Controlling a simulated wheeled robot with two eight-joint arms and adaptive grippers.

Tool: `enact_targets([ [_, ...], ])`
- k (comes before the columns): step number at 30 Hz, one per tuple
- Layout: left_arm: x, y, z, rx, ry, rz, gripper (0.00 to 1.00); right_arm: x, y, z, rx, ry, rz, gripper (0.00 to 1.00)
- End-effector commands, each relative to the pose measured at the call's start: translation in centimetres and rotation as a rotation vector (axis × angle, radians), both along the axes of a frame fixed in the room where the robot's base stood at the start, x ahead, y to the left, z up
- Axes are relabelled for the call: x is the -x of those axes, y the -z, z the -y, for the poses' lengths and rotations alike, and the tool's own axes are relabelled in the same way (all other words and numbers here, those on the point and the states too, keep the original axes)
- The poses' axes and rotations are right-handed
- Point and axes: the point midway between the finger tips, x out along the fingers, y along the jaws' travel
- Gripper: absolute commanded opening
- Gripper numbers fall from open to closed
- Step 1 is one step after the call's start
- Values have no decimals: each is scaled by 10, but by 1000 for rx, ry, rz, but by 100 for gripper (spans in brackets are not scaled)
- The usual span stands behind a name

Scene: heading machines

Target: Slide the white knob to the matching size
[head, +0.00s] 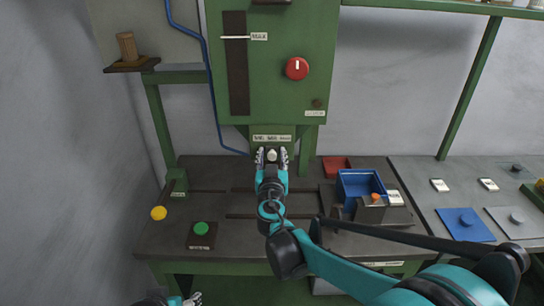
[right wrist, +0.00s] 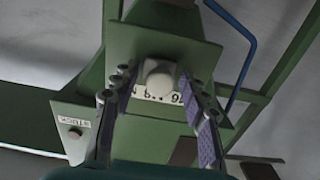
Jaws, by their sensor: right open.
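The white knob (head: 272,155) is on the front of the green machine, just below a white size label (head: 271,138). In the right wrist view the knob (right wrist: 160,76) lies between the two fingers, with part of a label (right wrist: 150,95) showing behind it. The knob hides some of that label's marks. My right gripper (head: 271,158) is open around the knob, with a finger on each side; contact is not clear. My left gripper (head: 193,299) is only partly in view at the bottom edge, and its opening cannot be made out.
The green machine (head: 215,70) carries a red dial (head: 297,68) and a slotted scale with a white pointer (head: 236,37). On the bench stand a blue bin (head: 361,180), a green button (head: 201,229) and a yellow disc (head: 159,213). A blue cable hangs at the left.

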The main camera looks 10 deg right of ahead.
Motion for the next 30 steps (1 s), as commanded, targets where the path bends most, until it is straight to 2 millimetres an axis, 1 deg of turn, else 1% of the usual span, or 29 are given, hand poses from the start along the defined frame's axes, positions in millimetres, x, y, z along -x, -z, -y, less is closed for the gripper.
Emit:
enact_targets([
  [1,0,0,0,0,0,0,68,0,0,0,0,0,0,44],
  [2,0,0,0,0,0,0,68,0,0,0,0,0,0,41],
  [3,0,0,0,0,0,0,68,0,0,0,0,0,0,31],
  [5,0,0,0,0,0,0,68,0,0,0,0,0,0,15],
  [6,0,0,0,0,0,0,68,0,0,0,0,0,0,4],
  [7,0,0,0,0,0,0,68,0,0,0,0,0,0,0],
  [11,0,0,0,0,0,0,68,0,0,-1,0,0,0,0],
  [13,0,0,0,0,0,0,68,-1,0,-6,0,-1,0,0],
  [19,0,-1,0,0,0,0,68,-5,0,-38,0,-3,0,0],
  [21,0,-1,0,0,0,0,68,-5,0,-44,0,-2,0,0],
  [29,0,-1,0,0,0,0,68,-5,0,-45,0,-3,0,0],
  [30,0,-1,0,0,0,0,68,-5,0,-46,0,-3,0,43],
])
